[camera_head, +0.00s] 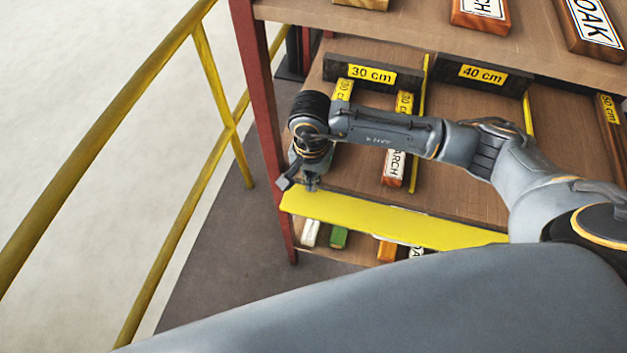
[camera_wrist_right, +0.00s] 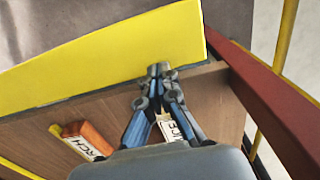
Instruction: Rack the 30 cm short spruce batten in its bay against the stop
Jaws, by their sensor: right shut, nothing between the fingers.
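The spruce batten lies in the 30 cm bay. In the head view its far end with a yellow 30 cm label (camera_head: 342,90) shows close to the stop board (camera_head: 345,74); I cannot tell whether they touch. My arm hides the rest. In the right wrist view its near end (camera_wrist_right: 168,127), lettered "UCE", shows under and between my finger links. My right gripper (camera_head: 310,183) is shut and empty at the shelf's front edge. Its fingertips (camera_wrist_right: 160,70) lie over the yellow front strip, beyond the batten's near end. My left gripper is not in view.
A larch batten (camera_head: 393,168) lies to the right in the same bay, before a yellow divider (camera_head: 419,120). The 40 cm bay (camera_head: 470,110) is beyond it. A red post (camera_head: 262,100) stands close left of my gripper. More battens show on shelves above and below.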

